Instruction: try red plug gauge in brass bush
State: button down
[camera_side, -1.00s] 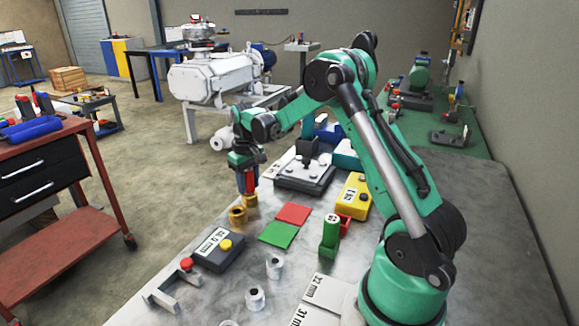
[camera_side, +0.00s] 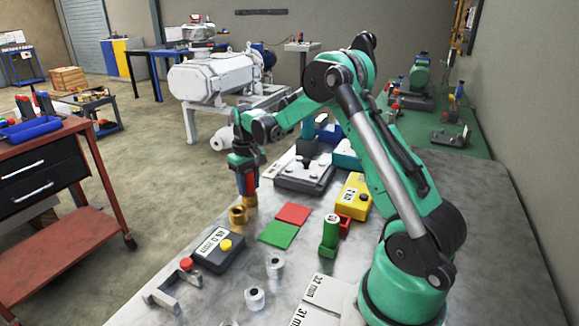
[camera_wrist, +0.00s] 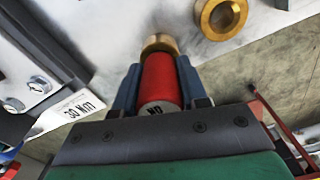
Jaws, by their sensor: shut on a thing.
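My gripper (camera_wrist: 160,88) is shut on the red plug gauge (camera_wrist: 160,76), with one blue-grey finger on each side of it. A pale face with dark lettering shows at its near end. A brass-coloured ring or collar (camera_wrist: 159,43) sits at its far end; whether the gauge enters it is hidden. In the side view my gripper (camera_side: 246,184) points down, with brass (camera_side: 250,201) directly below it. A separate brass bush (camera_side: 238,215) stands on the bench just left and in front. That bush's open bore shows in the wrist view (camera_wrist: 222,16).
Red (camera_side: 294,213) and green (camera_side: 279,234) mats lie right of the gripper. A green gauge (camera_side: 330,236) stands beyond them. A grey fixture (camera_side: 302,175) is behind. The bench edge is close on the left.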

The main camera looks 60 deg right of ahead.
jog(key=shift+r, duration=3.05)
